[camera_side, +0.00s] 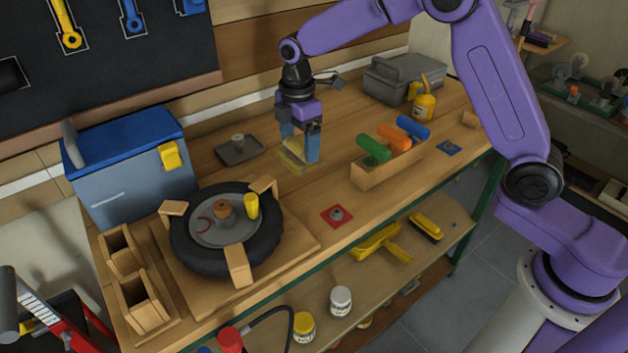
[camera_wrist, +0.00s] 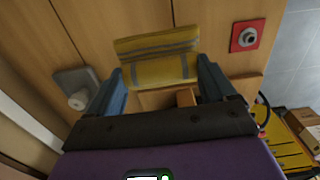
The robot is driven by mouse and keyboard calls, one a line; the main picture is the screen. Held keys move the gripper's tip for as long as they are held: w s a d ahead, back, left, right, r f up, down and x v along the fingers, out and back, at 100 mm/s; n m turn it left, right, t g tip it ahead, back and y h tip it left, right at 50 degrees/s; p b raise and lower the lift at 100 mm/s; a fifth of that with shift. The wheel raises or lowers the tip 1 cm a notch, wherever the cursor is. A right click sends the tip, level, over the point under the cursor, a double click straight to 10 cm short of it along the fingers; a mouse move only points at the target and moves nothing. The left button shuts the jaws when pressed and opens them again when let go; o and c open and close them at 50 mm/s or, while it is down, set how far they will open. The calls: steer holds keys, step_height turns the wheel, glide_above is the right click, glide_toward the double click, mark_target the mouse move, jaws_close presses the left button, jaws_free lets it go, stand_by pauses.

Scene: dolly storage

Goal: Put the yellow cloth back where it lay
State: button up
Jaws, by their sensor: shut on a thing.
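My gripper (camera_side: 300,152) is low over the middle of the workbench, pointing down, with its blue fingers closed on the yellow cloth (camera_side: 296,147). In the wrist view the yellow cloth (camera_wrist: 158,62) has grey stripes and spans the space between the fingertips of my gripper (camera_wrist: 163,75). In the side view the fingers partly hide it. A pale yellow patch (camera_side: 301,167) shows on the bench just under the fingers. I cannot tell whether it is a marking or the cloth's lower edge, nor whether the cloth touches the bench.
A grey tray with a knob (camera_side: 240,150) lies to the left. A wooden box (camera_side: 365,180) with coloured rolls stands close on the right. A red pad (camera_side: 337,216) lies in front. A wheel (camera_side: 180,235) and blue cooler (camera_side: 130,185) fill the left end. A yellow bottle (camera_side: 424,107) stands behind.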

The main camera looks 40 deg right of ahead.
mark_target(301, 143)
step_height(301, 143, up, 13)
steer(key=s+d, duration=0.5)
steer(key=d, duration=0.5)
steer(key=s+d, duration=0.5)
steer(key=d, duration=0.5)
steer(key=s+d, duration=0.5)
steer(key=d, duration=0.4)
steer(key=w+d+f, duration=0.1)
steer(key=w+f, duration=0.3)
steer(key=w+d+f, duration=0.2)
steer(key=w+f, duration=0.2)
steer(key=f, duration=0.1)
steer(key=w+d+f, duration=0.1)
steer(key=w+f, duration=0.4)
steer(key=shift+d+f, duration=0.1)
steer(key=shift+d, duration=0.1)
steer(key=shift+w+d+f, duration=0.1)
steer(key=shift+w+f, duration=0.15)
steer(key=shift+f, duration=1.6)
steer(key=shift+f, duration=0.15)
